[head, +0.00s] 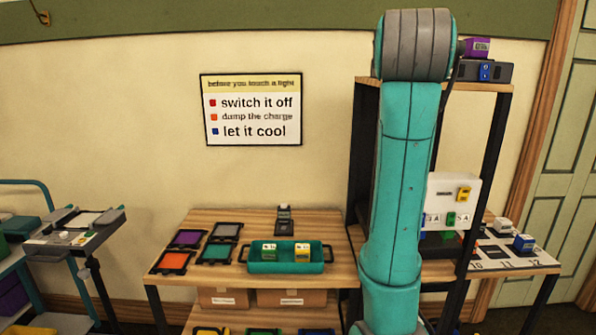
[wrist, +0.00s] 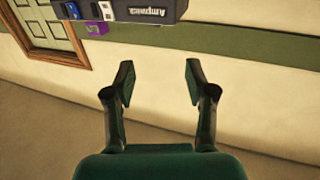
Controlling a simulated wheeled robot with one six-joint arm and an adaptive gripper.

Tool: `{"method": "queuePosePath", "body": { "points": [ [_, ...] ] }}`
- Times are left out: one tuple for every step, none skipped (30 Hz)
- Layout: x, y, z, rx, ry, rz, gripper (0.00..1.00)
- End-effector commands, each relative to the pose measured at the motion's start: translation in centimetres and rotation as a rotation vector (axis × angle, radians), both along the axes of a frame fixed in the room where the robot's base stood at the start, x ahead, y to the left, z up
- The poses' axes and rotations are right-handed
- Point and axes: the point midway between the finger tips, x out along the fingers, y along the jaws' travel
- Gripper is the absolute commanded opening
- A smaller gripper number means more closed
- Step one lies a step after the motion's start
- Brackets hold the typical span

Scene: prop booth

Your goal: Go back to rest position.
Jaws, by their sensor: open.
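My gripper (wrist: 160,85) shows in the wrist view with its two dark fingers spread apart and nothing between them. Beyond the fingers is only the cream wall with its green band. In the head view my teal arm stands upright in front of the shelf rack, and the gripper itself is not visible there. In the wrist view a dark box marked "Ampwick" (wrist: 150,10) is at the top edge, apart from the fingers, with a purple block (wrist: 96,28) beside it.
A wooden table (head: 262,222) holds a teal tray (head: 290,267) with two small blocks, and several coloured mats. A dark-framed rack (head: 494,130) stands behind my arm, with a purple block (head: 476,47) on top. A cart (head: 75,240) is at left. A sign (head: 251,110) hangs on the wall.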

Motion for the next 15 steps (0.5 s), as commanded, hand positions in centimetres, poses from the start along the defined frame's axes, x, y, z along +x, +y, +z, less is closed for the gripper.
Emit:
{"method": "queuePosePath", "body": {
  "points": [
    [0.3,0.0,-0.7,-0.004,0.004,0.002,0.56],
    [0.4,0.1,-1.2,-0.007,0.005,0.003,0.56],
    [0.6,0.1,-1.7,-0.009,0.007,0.004,0.56],
    [0.8,0.1,-2.2,-0.012,0.009,0.005,0.56],
    [0.9,0.1,-2.7,-0.015,0.011,0.007,0.56],
    [1.1,0.1,-3.3,-0.019,0.012,0.008,0.56],
    [1.3,0.2,-4.0,-0.023,0.014,0.010,0.56],
    [1.5,0.2,-4.6,-0.026,0.016,0.012,0.56],
    [1.7,0.2,-5.4,-0.031,0.018,0.014,0.56],
    [1.9,0.2,-6.1,-0.035,0.019,0.016,0.56],
    [2.1,0.3,-6.8,-0.038,0.022,0.019,0.56],
    [2.3,0.3,-8.0,-0.044,0.026,0.023,0.56],
    [2.5,0.4,-8.8,-0.049,0.028,0.026,0.56],
    [2.7,0.4,-9.8,-0.054,0.032,0.029,0.56],
    [3.0,0.4,-11.3,-0.061,0.036,0.034,0.56]
  ]
}}
